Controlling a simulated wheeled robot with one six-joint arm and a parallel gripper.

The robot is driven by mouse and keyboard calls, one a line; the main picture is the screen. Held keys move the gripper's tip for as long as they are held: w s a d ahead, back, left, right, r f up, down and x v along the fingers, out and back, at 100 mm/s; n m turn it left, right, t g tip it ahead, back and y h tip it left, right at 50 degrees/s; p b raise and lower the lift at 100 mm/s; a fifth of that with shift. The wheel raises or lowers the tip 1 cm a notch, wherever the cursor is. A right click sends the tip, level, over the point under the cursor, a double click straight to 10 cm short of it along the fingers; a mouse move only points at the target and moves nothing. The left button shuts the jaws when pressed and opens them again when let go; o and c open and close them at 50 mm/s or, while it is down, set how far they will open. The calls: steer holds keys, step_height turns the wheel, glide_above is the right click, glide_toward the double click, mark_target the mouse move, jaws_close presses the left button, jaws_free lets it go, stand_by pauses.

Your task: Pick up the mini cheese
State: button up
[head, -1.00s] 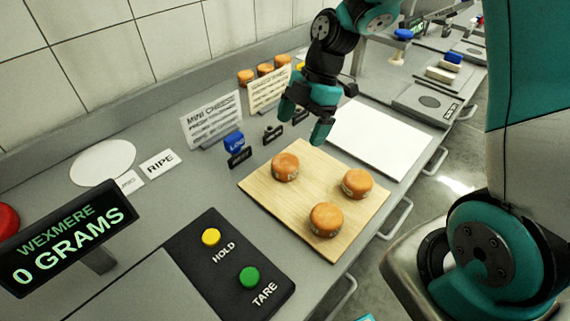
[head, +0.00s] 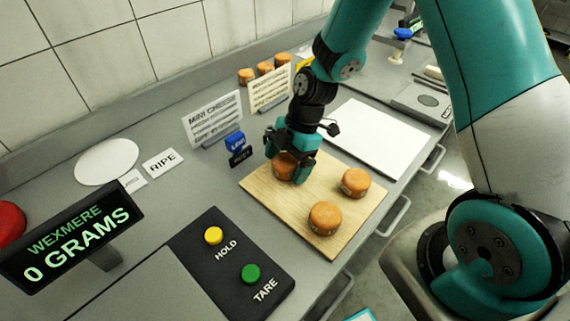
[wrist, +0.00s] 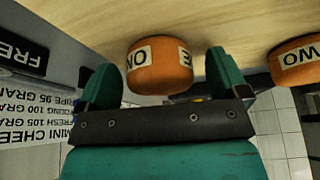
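Three small orange cheese wheels stand on a wooden board (head: 330,245). My gripper (head: 286,172) is down at the back-left cheese (head: 283,167), with its fingers on either side of it. In the wrist view this cheese (wrist: 158,68), labelled ONE, sits between my two open teal fingers, with gaps on both sides. A second cheese (head: 355,182), which also shows in the wrist view (wrist: 298,62) with the label TWO, stands to the right. The third cheese (head: 325,218) stands nearer the front of the board.
A scale with a display (head: 70,240) reading 0 GRAMS and HOLD and TARE buttons is at the front left. A white sheet (head: 375,138) lies to the right.

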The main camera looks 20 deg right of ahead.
steer(key=c, duration=0.9)
steer(key=shift+c, duration=0.2)
